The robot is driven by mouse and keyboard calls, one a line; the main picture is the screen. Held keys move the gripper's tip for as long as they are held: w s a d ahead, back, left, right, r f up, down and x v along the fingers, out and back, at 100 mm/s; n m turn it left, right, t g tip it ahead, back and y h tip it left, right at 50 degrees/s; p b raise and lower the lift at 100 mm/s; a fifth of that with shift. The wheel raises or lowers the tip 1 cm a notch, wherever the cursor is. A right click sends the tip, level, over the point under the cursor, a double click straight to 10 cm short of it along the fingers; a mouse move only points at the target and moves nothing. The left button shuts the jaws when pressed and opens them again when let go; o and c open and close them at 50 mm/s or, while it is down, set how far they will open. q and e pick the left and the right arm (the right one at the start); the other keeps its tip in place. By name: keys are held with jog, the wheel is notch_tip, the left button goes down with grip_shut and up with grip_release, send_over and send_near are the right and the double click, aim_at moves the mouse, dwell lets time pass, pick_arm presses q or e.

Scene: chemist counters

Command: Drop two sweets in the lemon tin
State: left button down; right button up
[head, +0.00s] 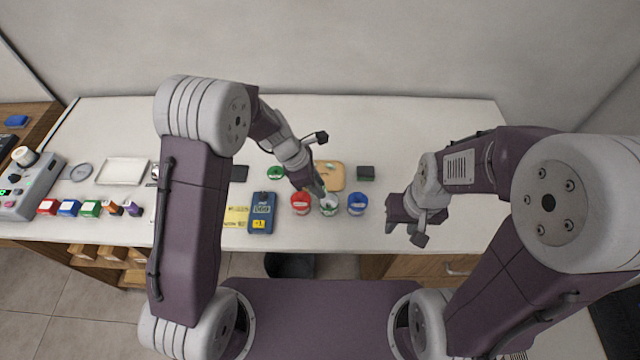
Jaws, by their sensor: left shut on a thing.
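A red tub (300,204), a whitish tub with green on it (328,207) and a blue tub (357,204) stand in a row near the counter's front edge. A green tub (276,173) stands behind them. I cannot tell which one is the lemon tin, as labels are too small to read. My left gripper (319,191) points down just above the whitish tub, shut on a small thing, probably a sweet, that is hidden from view. My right gripper (404,220) hangs to the right of the blue tub; its fingers are unclear.
A wooden board (330,176) lies behind the tubs, with a dark block (365,173) beside it. A blue device (262,212) and yellow notes (236,216) lie left. Further left are a white tray (122,171), small coloured containers (90,208) and a grey machine (32,186). The back right is clear.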

pick_arm(q)
notch_tip(320, 180, down, 4)
jog(key=b, duration=0.3)
jog(key=shift+f+b, duration=0.25)
jog(key=shift+b, duration=0.15)
jog(key=shift+f+b, duration=0.3)
jog(key=shift+b, duration=0.1)
jog(key=shift+r, duration=0.1)
jog(key=c, duration=1.1)
grip_release()
jog(key=shift+o, duration=0.2)
jog(key=p+v, duration=0.1)
jog(key=v, duration=0.8)
